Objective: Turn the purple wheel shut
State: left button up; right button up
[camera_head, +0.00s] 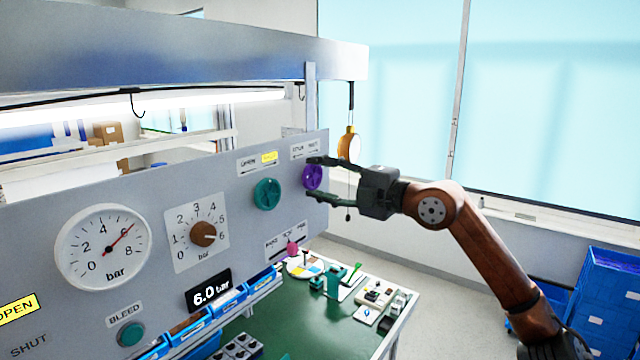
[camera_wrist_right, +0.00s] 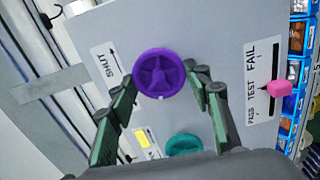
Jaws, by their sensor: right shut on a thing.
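The purple wheel (camera_head: 313,177) is mounted at the right end of the grey panel (camera_head: 130,182). It shows whole in the wrist view (camera_wrist_right: 159,74), spoked, with a label reading SHUT (camera_wrist_right: 106,66) and an arrow beside it. My right gripper (camera_head: 311,176) reaches in from the right with one finger above the wheel and one below. Its fingers are shut on the wheel's rim; in the wrist view they stand at either side of it. My left gripper is not in view.
A teal wheel (camera_head: 267,194) sits left of the purple one. A pink slider knob (camera_head: 292,247) is below. An orange-brown dial (camera_head: 204,234) and a round gauge (camera_head: 103,247) are further left. A green bench top (camera_head: 310,325) holds small parts; blue crates (camera_head: 612,290) stand at right.

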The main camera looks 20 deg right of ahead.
jog(key=m+b, duration=0.1)
jog(key=m, duration=0.2)
jog(key=m+b, duration=0.1)
jog(key=m, duration=0.3)
jog(key=shift+d+r, duration=0.1)
jog(key=shift+r, duration=0.1)
jog(key=m+b, duration=0.1)
jog(key=m, duration=0.3)
jog(key=shift+m, duration=0.4)
jog(key=shift+w+d+m+b, duration=0.1)
jog(key=shift+m+b, duration=0.3)
jog(key=shift+m, duration=1.4)
jog(key=o, duration=1.2)
jog(key=shift+c, duration=0.2)
